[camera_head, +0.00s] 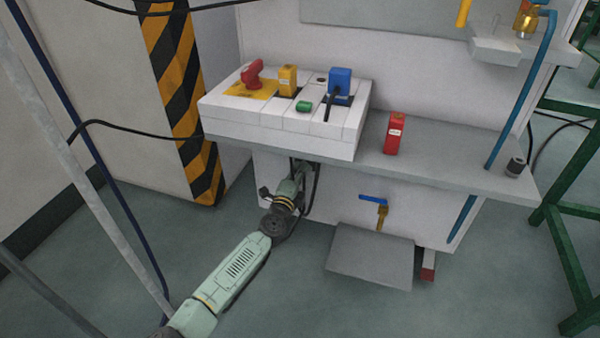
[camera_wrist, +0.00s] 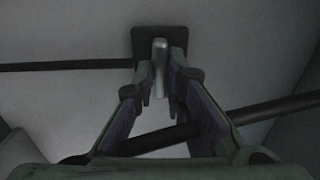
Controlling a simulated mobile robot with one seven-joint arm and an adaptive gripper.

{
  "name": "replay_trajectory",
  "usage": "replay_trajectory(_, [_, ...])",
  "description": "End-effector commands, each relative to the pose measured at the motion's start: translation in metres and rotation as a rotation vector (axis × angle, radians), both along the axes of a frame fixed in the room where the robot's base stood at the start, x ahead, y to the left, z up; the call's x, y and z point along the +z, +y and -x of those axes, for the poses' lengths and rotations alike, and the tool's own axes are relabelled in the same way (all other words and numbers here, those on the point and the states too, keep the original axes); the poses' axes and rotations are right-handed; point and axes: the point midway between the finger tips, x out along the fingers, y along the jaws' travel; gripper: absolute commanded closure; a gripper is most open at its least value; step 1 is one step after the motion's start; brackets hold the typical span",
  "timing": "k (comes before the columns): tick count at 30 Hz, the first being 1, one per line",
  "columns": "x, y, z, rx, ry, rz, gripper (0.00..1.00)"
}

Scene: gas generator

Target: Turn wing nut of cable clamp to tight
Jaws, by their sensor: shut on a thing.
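The wing nut (camera_wrist: 160,50) shows in the wrist view as a pale metal piece in front of a dark square clamp plate (camera_wrist: 142,40) on a grey-white surface. My gripper (camera_wrist: 164,78) has its two fingers on either side of the wing nut, shut on it at the tips. In the head view my gripper (camera_head: 303,172) is under the front edge of the grey shelf, at the cabinet front. The wing nut and clamp are too hidden to make out there. How far the nut is turned cannot be told.
A black cable (camera_wrist: 60,66) runs left from the clamp plate; another dark cable or rod (camera_wrist: 275,108) passes behind my fingers. The grey shelf (camera_head: 440,165) overhangs my gripper. A blue-handled valve (camera_head: 374,198) and a sloped grey plate (camera_head: 370,255) are to the right.

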Motion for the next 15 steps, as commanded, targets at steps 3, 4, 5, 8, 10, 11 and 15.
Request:
replay_trajectory(3, [0.0000,0.0012,-0.0003,0.002,-0.001,-0.003,1.00])
replay_trajectory(4, [0.0000,0.0012,-0.0003,0.002,-0.001,-0.003,0.86])
replay_trajectory(5, [0.0000,0.0012,-0.0003,0.002,-0.001,-0.003,0.84])
replay_trajectory(8, [0.0000,0.0010,-0.0002,0.002,-0.001,-0.002,0.78])
replay_trajectory(10, [0.0000,0.0008,-0.0002,0.001,-0.001,-0.002,0.73])
replay_trajectory(11, [0.0001,0.0007,-0.0002,0.001,-0.001,-0.002,0.71])
replay_trajectory(15, [0.0001,0.0004,-0.0001,0.001,0.000,-0.001,0.68])
